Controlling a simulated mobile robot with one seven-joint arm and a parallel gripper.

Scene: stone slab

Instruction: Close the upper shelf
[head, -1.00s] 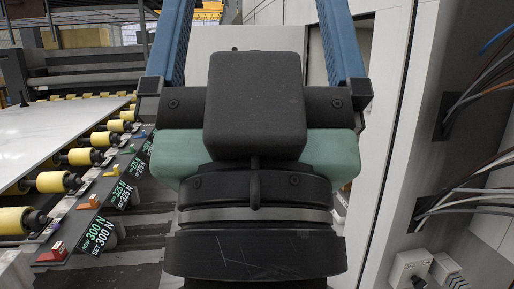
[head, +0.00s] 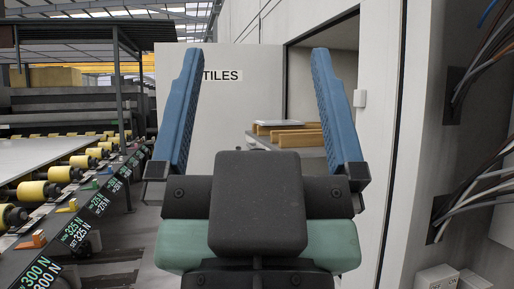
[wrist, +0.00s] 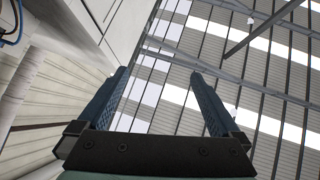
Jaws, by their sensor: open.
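A pale grey door panel labelled "TILES" (head: 240,110) stands open beyond my gripper in the head view. To its right is a recessed opening with a shelf (head: 318,150) inside. Wooden blocks (head: 296,138) and a thin white slab (head: 278,123) rest on this shelf. My gripper (head: 258,52) points forward with its two blue fingers spread wide and nothing between them. It appears in front of the panel and opening, apart from them. In the wrist view my gripper (wrist: 160,73) is also open and empty, against the roof. The lower part of the opening is hidden behind my gripper.
A pale wall edge and a cabinet with loose cables (head: 480,150) stand close on the right. Some dark floor shows between conveyor and panel.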

